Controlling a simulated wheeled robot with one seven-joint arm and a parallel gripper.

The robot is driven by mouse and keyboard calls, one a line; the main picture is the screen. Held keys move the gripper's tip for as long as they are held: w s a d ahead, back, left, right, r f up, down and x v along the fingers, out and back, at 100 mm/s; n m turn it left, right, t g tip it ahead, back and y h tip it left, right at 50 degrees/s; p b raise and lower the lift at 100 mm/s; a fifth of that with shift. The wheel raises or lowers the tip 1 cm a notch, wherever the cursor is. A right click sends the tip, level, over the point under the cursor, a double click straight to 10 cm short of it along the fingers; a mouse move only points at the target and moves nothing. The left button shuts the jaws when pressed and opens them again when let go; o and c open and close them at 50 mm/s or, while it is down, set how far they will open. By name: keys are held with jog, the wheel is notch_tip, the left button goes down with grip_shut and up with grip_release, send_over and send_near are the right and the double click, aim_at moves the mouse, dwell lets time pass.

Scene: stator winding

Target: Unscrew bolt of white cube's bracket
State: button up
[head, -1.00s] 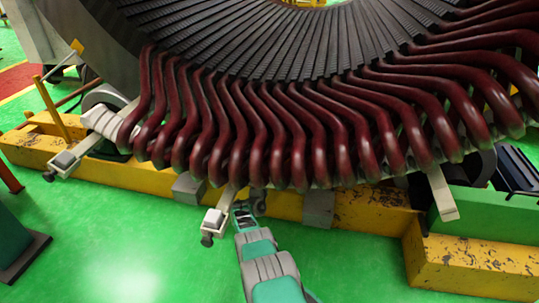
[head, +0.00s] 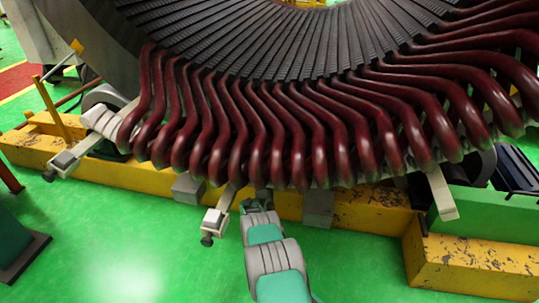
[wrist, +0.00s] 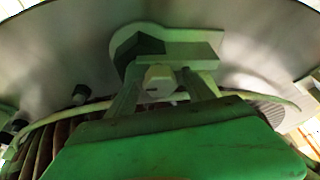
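A white cube (head: 213,217) sits on a bracket (head: 226,198) that juts out below the red coils, with a dark bolt (head: 206,239) at its outer end. My gripper's tip in the head view is just right of this bracket, small and partly hidden by the wrist. In the wrist view my gripper (wrist: 160,76) has its two fingers apart. A pale, many-sided piece (wrist: 158,82) shows between them; I cannot tell if they touch it. Beyond the tips is a dark many-sided shape (wrist: 141,47) against a pale rounded plate.
A similar bracket with a cube (head: 64,160) and bolt (head: 48,175) is at the left; another bracket (head: 441,195) is at the right. Red coils (head: 270,140) hang above my arm. A yellow beam (head: 370,213) runs behind it. Green floor (head: 130,240) is open in front.

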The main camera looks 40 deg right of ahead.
jog(key=shift+s, duration=0.1)
jog(key=p+v, duration=0.3)
jog(key=v, duration=0.4)
jog(key=shift+s+a+f, duration=0.15)
jog(key=shift+s+a, duration=0.1)
